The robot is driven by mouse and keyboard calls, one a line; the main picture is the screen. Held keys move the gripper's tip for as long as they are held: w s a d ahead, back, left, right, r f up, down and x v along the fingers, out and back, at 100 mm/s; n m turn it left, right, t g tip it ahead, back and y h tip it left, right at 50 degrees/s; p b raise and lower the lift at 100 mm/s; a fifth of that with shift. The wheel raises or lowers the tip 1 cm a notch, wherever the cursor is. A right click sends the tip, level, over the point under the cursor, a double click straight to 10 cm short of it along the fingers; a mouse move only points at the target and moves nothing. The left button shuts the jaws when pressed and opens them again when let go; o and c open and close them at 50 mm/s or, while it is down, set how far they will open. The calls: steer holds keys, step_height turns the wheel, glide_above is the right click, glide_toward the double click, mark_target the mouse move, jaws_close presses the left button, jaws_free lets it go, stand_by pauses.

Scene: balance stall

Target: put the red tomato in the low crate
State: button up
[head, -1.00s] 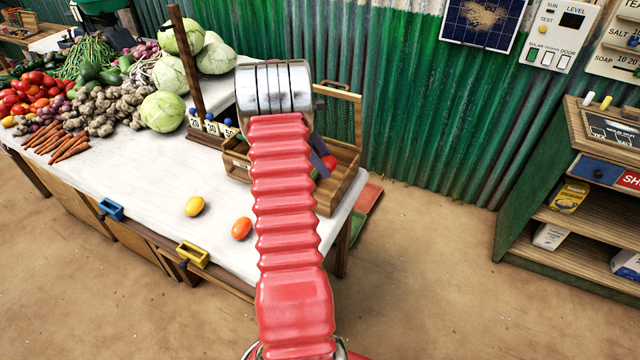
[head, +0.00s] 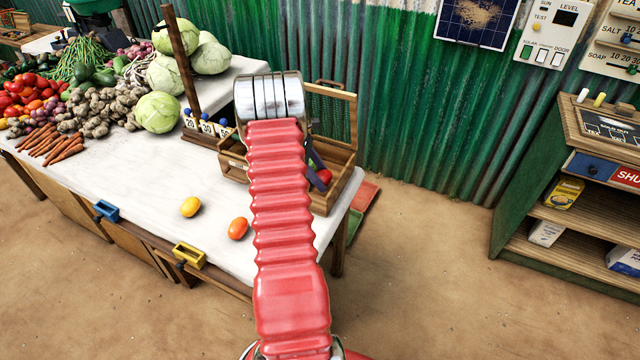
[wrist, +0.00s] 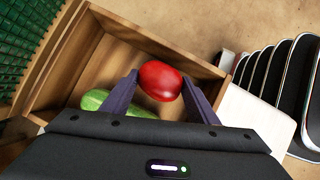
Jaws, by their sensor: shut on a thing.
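The red tomato (wrist: 160,81) is held between the two fingers of my gripper (wrist: 160,92), seen in the wrist view. In the head view the tomato (head: 323,177) shows partly behind a dark finger, over the right part of the low wooden crate (head: 347,180). The crate's wooden walls (wrist: 190,60) surround the tomato's place in the wrist view. I cannot tell whether the tomato touches the crate floor. A green vegetable (wrist: 115,103) lies in the crate at the lower left, partly hidden by my gripper.
A yellow tomato (head: 190,207) and an orange tomato (head: 238,228) lie on the white table (head: 130,185). A wooden post (head: 175,70) and number cards (head: 206,127) stand left of the crate. Vegetable piles fill the table's far left.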

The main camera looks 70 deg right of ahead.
steer(key=shift+f, duration=1.85)
steer(key=shift+f, duration=0.1)
steer(key=o, duration=1.1)
steer(key=v, duration=1.2)
